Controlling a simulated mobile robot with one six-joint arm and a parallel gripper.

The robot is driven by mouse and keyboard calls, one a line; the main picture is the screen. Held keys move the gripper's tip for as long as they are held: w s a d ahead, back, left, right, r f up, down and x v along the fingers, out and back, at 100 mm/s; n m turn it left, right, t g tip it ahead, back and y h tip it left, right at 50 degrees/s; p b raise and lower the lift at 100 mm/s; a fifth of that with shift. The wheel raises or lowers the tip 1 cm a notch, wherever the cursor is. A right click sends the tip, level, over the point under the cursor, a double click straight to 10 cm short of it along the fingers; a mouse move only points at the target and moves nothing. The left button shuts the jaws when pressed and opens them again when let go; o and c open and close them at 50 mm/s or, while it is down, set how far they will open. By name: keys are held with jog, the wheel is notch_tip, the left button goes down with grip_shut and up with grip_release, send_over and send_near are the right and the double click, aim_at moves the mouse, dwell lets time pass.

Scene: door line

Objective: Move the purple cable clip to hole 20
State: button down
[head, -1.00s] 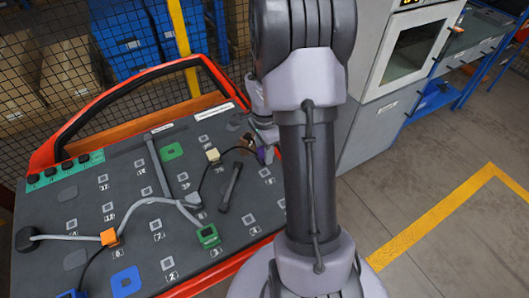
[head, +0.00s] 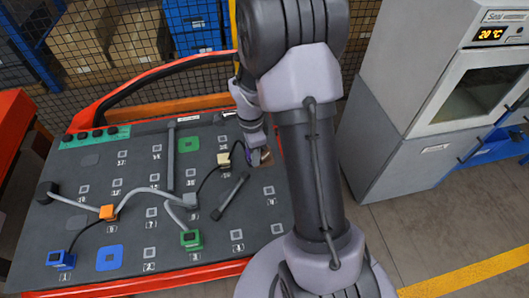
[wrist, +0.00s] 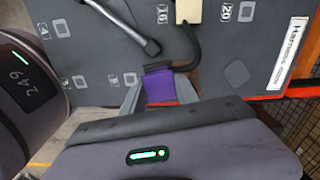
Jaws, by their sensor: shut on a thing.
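The purple cable clip (wrist: 160,86) is between my gripper's fingers (wrist: 158,98) in the wrist view, with a dark cable running from it to the cream clip (wrist: 188,10). In the head view my gripper (head: 256,158) is at the right side of the board, and the purple clip is mostly hidden by it. Hole 20 (wrist: 246,12) is a pale square beside its printed number at the top of the wrist view, apart from the purple clip and beyond the cream clip. It looks empty.
The dark board (head: 75,235) also carries an orange clip (head: 107,212), a blue clip (head: 60,260), a green clip (head: 190,240) and a grey clip (head: 190,200) with grey cables. A dark bar (head: 231,190) lies near the gripper. A red rail edges the board.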

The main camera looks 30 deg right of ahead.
jog(key=w+a+n+p, duration=0.2)
jog(key=w+n+p, duration=0.25)
jog(key=w, duration=1.55)
jog(key=b, duration=0.4)
send_over(223, 139)
notch_tip(223, 139, down, 5)
jog(key=shift+w, duration=0.1)
jog(key=shift+f, duration=0.5)
jog(key=shift+f+b, duration=0.25)
jog(key=shift+b, duration=0.15)
jog(key=shift+f+b, duration=0.5)
jog(key=shift+f, duration=0.1)
jog(key=shift+f, duration=0.1)
jog(key=c, duration=0.9)
grip_release()
jog(key=shift+o, duration=0.2)
